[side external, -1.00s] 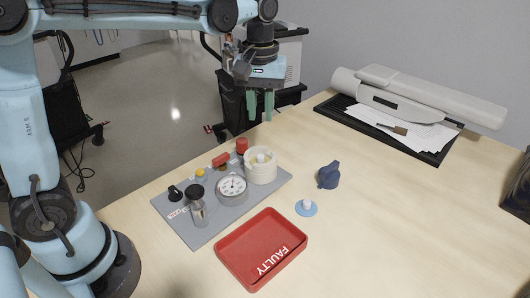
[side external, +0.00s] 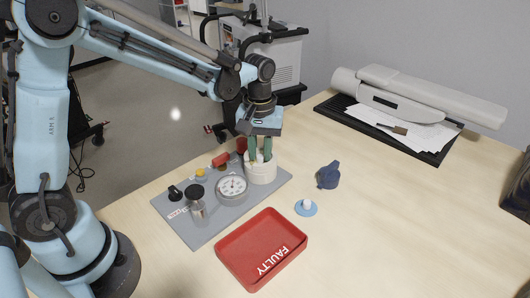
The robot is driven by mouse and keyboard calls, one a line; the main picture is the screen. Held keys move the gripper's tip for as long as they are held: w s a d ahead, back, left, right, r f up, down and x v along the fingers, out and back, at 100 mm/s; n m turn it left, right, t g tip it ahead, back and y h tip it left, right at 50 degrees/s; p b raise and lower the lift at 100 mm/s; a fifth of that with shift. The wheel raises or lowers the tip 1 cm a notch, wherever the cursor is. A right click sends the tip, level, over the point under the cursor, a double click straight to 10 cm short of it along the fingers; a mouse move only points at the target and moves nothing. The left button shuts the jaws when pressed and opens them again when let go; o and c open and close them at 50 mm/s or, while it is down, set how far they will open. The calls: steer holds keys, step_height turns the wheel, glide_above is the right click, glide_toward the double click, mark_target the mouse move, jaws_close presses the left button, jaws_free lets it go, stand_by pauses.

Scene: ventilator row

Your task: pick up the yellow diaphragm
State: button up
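My gripper (side external: 260,157) points down with its green fingers at the mouth of the cream cylindrical housing (side external: 261,172) on the grey panel. The fingers stand apart, one on each side of the pale centre of the housing. A small yellowish patch shows by the left fingertip, but I cannot tell whether it is the yellow diaphragm. The inside of the housing is mostly hidden by the fingers. A small yellow round piece (side external: 201,174) sits near the panel's back edge. A light blue disc with a white knob (side external: 306,207) lies on the table.
The grey panel (side external: 207,237) also carries a dial gauge (side external: 231,187), a clear jar with a black cap (side external: 196,201) and red parts. A red tray marked FAULTY (side external: 225,256) is in front. A dark blue knobbed part (side external: 328,175) stands right of the housing.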

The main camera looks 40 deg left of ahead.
steer(key=shift+f, duration=0.3)
steer(key=shift+c, duration=0.3)
jaws_close()
